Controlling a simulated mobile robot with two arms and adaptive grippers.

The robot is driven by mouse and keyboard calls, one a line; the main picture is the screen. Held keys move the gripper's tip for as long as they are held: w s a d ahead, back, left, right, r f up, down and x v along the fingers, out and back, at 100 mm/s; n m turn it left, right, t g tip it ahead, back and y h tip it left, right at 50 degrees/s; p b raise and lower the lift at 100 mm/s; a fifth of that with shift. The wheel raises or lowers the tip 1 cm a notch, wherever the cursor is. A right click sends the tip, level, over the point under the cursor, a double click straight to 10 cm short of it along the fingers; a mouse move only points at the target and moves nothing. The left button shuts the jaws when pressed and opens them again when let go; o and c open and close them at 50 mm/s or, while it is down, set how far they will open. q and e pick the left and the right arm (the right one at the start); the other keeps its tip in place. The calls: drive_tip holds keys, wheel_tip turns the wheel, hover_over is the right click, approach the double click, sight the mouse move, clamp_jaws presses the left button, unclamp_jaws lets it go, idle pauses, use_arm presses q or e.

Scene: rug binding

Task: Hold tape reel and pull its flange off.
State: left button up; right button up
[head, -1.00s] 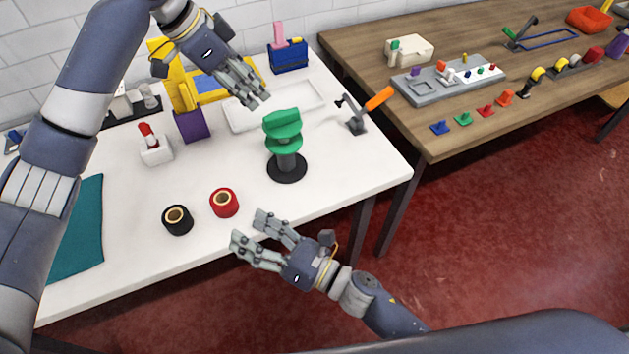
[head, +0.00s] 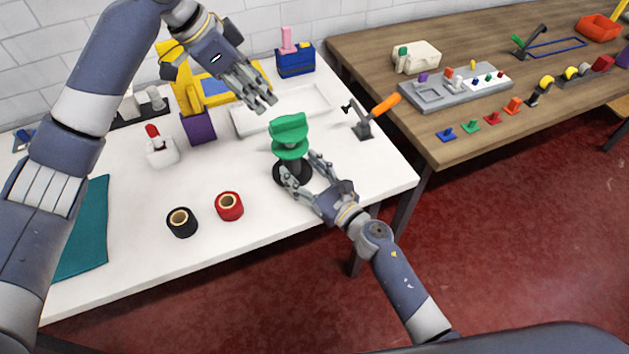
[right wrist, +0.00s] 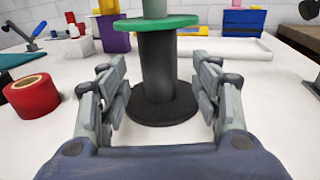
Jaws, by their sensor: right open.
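The tape reel stands upright on the white table, with a green flange and knob (head: 290,130) on top, a dark core (right wrist: 155,65) and a round black base (right wrist: 162,103). The green flange also shows at the top of the right wrist view (right wrist: 150,23). My right gripper (head: 302,172) is open low at the reel, its fingers on either side of the core with gaps showing in the right wrist view. My left gripper (head: 262,103) hangs above and behind the reel to the left, apart from it. Its fingers lie close together and its opening is unclear.
A red tape roll (head: 229,206) and a black tape roll (head: 181,222) stand left of the reel. The table's front edge is near my right arm.

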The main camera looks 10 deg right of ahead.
sight(272, 123)
drive_tip(key=shift+x, duration=2.25)
use_arm(q)
drive_tip(key=shift+o, duration=0.3)
use_arm(e)
drive_tip(key=c, duration=1.4)
use_arm(q)
drive_tip(key=shift+o, duration=0.5)
drive_tip(key=shift+r, duration=0.15)
drive_tip(key=shift+y, duration=0.6)
drive_tip(key=x, duration=0.2)
drive_tip(key=a+x, duration=0.1)
drive_tip(key=x, duration=0.5)
drive_tip(key=shift+s+a+f, duration=0.1)
drive_tip(key=shift+s+f, duration=0.25)
drive_tip(key=shift+f, duration=0.1)
drive_tip(key=shift+c, duration=0.2)
clamp_jaws()
drive_tip(key=c, duration=0.8)
unclamp_jaws()
